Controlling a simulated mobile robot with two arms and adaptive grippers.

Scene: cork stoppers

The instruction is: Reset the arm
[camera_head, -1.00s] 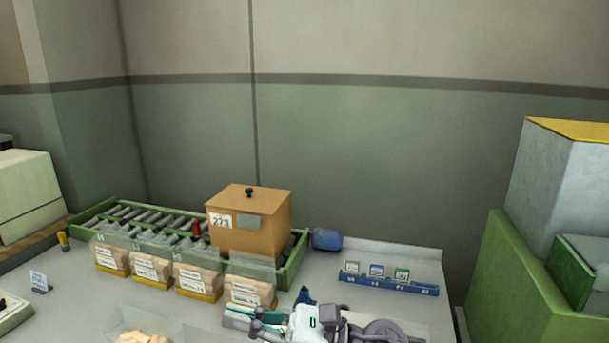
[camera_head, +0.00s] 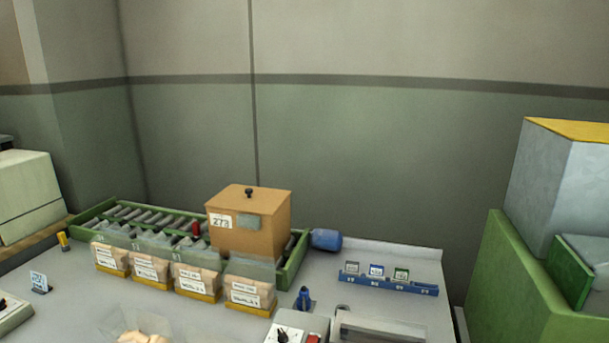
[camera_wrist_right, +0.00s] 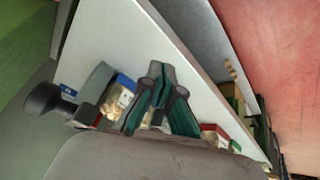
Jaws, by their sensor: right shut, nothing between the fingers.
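My right gripper (camera_wrist_right: 158,78) shows in the right wrist view, with its dark green fingers drawn together and nothing held between them. It is over the pale table (camera_wrist_right: 105,40), apart from the things on it. In the head view neither of my grippers shows, and no arm is seen over the table. My left gripper is in neither view.
In the head view, a brown box (camera_head: 248,222) marked 273 stands on the green roller conveyor (camera_head: 292,268). Several bagged packs (camera_head: 195,277) line its front. A blue rack (camera_head: 388,283) and a grey machine (camera_head: 297,328) sit to the right. A green cabinet (camera_head: 520,290) stands far right.

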